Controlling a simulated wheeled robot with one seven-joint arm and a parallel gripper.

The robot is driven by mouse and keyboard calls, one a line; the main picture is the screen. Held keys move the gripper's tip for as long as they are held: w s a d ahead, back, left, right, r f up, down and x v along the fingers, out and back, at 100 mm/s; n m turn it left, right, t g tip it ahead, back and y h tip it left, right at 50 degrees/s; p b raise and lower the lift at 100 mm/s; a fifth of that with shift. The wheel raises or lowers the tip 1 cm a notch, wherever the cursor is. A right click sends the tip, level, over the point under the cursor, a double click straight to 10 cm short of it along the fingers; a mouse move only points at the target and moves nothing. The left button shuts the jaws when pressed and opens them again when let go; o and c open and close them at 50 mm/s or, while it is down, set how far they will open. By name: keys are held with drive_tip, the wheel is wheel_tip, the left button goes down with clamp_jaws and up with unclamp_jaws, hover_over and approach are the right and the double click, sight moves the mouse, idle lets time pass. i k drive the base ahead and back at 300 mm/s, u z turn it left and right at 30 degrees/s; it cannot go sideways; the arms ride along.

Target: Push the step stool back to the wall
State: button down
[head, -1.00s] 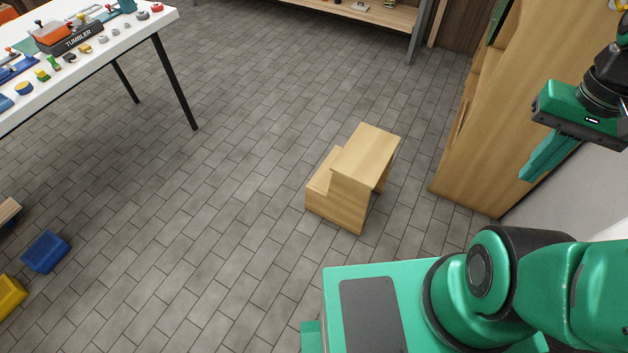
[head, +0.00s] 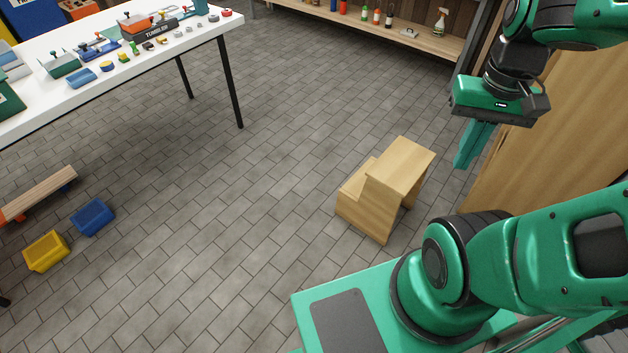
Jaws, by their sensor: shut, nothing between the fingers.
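The step stool (head: 384,190) is light wood with two steps and stands upright on the tiled floor, right of the middle in the head view. Its lower step faces left and its higher step is on the right. My gripper (head: 463,160) is shut and empty, pointing down in the air to the right of the stool, with a visible gap between them in the picture. The wall is not clearly seen; a tall wooden panel or cabinet (head: 560,120) stands on the right, partly hidden by my arm.
A white table (head: 120,70) with small parts stands at the upper left. A wooden shelf (head: 430,38) with bottles is at the back. A blue bin (head: 92,216), a yellow bin (head: 46,251) and a low plank (head: 42,193) are at the left. The middle floor is clear.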

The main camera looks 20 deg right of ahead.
sight(371, 199)
drive_tip(key=u, duration=1.6)
drive_tip(key=i, duration=1.45)
drive_tip(key=z, duration=2.95)
drive_tip(key=i, duration=0.85)
drive_tip(key=z, duration=0.05)
